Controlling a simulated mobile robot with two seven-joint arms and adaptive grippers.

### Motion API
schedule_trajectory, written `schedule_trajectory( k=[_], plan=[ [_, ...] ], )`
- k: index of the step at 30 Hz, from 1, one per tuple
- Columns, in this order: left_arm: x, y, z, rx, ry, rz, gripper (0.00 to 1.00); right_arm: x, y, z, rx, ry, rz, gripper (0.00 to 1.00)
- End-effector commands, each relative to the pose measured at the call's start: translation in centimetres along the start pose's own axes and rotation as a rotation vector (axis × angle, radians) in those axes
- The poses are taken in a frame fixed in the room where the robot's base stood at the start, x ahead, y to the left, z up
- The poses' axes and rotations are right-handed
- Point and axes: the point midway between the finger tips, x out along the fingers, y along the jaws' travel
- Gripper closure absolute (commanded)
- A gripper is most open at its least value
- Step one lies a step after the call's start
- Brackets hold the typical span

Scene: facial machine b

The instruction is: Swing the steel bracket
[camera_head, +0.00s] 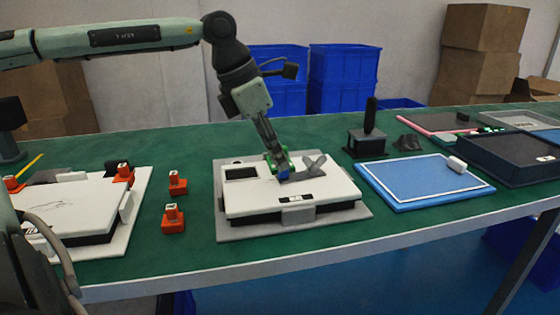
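A white machine (240,200) sits on a grey base plate (228,237) in the middle of the green table. A small grey metal piece (314,163), which looks like the steel bracket, stands on the machine's top, with a flat dark grey part beside it. My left gripper (277,170) points down at the machine's top, just left of the metal piece. My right gripper is out of view.
Orange blocks (173,218) stand left of the machine, beside another white device (75,218). A blue tray (415,203) with a white block lies right. A black-handled stand (368,140) is behind it. Blue crates (343,75) stand beyond the table.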

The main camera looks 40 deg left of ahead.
Motion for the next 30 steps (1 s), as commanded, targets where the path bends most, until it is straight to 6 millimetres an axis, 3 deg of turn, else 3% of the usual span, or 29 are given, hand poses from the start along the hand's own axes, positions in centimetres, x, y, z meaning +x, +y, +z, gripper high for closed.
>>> schedule_trajectory(
  k=[6,13,18,26,30],
  plan=[
    [-4.9,0.1,0.1,-0.001,-0.005,0.004,0.83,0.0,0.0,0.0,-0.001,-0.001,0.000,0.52],
    [-8.7,0.1,0.0,-0.001,-0.001,0.003,0.83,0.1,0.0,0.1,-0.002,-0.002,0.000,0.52],
    [-9.9,0.0,0.0,-0.001,0.001,0.001,0.83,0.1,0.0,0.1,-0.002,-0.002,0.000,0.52],
    [-10.0,0.0,0.0,-0.001,0.001,0.001,0.83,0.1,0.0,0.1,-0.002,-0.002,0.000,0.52],
    [-9.9,0.0,0.0,-0.001,-0.001,-0.002,0.99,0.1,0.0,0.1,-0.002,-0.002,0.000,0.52]
  ],
)
